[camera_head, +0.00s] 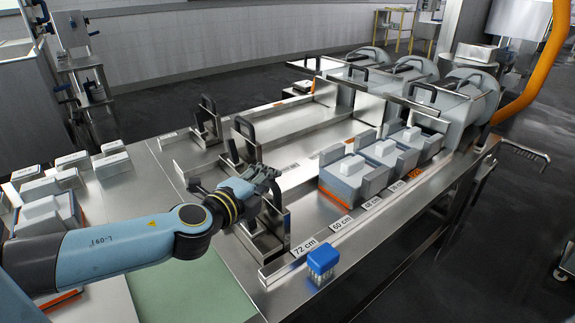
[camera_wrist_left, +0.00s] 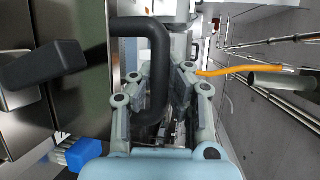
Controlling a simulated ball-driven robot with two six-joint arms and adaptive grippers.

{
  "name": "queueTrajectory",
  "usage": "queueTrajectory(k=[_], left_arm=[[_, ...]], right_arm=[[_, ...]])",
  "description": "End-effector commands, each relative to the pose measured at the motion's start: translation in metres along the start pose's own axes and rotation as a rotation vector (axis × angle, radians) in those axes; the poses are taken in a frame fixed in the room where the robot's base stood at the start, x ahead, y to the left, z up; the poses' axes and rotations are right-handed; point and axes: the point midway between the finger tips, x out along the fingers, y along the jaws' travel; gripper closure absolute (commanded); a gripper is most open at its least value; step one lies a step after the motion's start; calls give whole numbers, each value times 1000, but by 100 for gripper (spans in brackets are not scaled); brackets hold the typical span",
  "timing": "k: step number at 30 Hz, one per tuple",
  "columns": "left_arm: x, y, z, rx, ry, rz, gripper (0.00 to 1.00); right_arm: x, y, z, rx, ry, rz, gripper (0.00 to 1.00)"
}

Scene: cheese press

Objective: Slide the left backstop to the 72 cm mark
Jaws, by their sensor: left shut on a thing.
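The backstop (camera_head: 286,226) in the near lane is a steel piece with a black handle. It stands beside the "72 cm" label (camera_head: 303,247); the exact alignment with the mark cannot be told. My left gripper (camera_head: 268,173) is at the top of this backstop. In the left wrist view my left gripper (camera_wrist_left: 160,78) is shut on the black bent handle (camera_wrist_left: 158,45), which passes between the fingers. The arm and gripper hide part of the backstop in the head view. My right gripper is not in view.
Labels "60 cm" (camera_head: 341,224) and others run along the front rail toward white-lidded moulds (camera_head: 354,178). Two other black-handled backstops (camera_head: 207,118) stand in the farther lanes. A blue-topped item (camera_head: 322,260) stands near the front edge. A green mat (camera_head: 195,285) lies at front left.

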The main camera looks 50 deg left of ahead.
Motion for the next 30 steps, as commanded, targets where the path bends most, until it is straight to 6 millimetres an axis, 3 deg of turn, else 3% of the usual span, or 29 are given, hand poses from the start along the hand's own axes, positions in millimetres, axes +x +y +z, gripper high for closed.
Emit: queueTrajectory(k=[6, 13, 14, 20, 30], left_arm=[[-10, 6, 4, -6, 0, 9, 100], [-10, 6, 4, -6, -1, 11, 100], [-10, 7, 4, -6, -2, 12, 88], [-10, 6, 4, -5, -1, 9, 62], [-13, 4, 3, -3, 1, 6, 60]], right_arm=[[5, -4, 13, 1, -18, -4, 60], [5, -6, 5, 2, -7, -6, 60], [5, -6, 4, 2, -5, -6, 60], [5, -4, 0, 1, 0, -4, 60], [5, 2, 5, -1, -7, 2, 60]])
